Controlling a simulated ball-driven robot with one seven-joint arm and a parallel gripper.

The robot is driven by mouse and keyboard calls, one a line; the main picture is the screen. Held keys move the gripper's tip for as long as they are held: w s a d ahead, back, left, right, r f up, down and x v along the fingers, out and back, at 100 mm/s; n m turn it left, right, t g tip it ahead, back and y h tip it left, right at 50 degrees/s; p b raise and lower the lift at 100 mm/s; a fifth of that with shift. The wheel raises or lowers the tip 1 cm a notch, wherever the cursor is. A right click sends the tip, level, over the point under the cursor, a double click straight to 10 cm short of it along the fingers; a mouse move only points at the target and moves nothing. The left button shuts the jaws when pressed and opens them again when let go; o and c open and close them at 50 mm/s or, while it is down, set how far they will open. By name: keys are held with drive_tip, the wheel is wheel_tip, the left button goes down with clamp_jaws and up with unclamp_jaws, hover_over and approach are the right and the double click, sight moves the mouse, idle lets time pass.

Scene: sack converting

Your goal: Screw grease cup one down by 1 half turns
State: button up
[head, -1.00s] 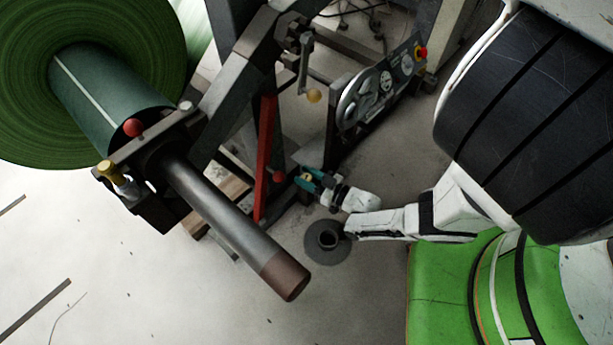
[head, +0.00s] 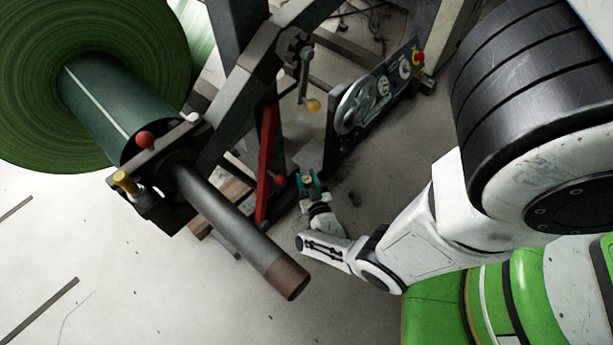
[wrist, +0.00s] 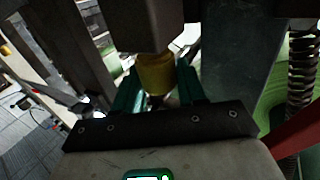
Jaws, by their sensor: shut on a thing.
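My gripper (head: 308,181) is low beside the stand, near the foot of the red lever. In the wrist view its two teal fingers (wrist: 157,92) are shut on a yellow grease cup (wrist: 156,72), one on each side. The cup sits under a dark block that hides its top. In the head view only a small yellow spot shows between the fingers. Another yellow cup (head: 124,182) stands on the shaft's bearing housing at the left, away from my gripper. I cannot read any number on either cup.
A red lever (head: 265,165) stands just left of my gripper. A dark panel with dials (head: 380,85) and a yellow-knobbed crank (head: 304,75) are above it. The steel shaft (head: 235,225) of the green roll (head: 95,80) juts out at left. A coil spring (wrist: 301,70) is at right in the wrist view.

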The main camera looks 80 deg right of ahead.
drive_tip(key=m+g, duration=0.1)
drive_tip(key=g, duration=0.1)
drive_tip(key=m+g+h, duration=0.1)
drive_tip(key=m+g, duration=0.1)
drive_tip(key=shift+w+h, duration=0.1)
drive_tip(key=shift+h, duration=0.2)
drive_tip(key=m+g, duration=0.1)
drive_tip(key=g, duration=0.1)
drive_tip(key=m+g, duration=0.1)
drive_tip(key=g, duration=0.1)
drive_tip(key=shift+f+m+h+b, duration=0.1)
drive_tip(key=shift+m+h+b, duration=0.2)
drive_tip(key=shift+b, duration=0.1)
drive_tip(key=m+g+b, duration=0.1)
drive_tip(key=m+g, duration=0.1)
drive_tip(key=g, duration=0.2)
drive_tip(key=shift+m+g+y+b, duration=0.85)
drive_tip(key=shift+m+g, duration=0.55)
drive_tip(key=shift+g, duration=0.5)
drive_tip(key=shift+g, duration=0.3)
drive_tip(key=o, duration=0.9)
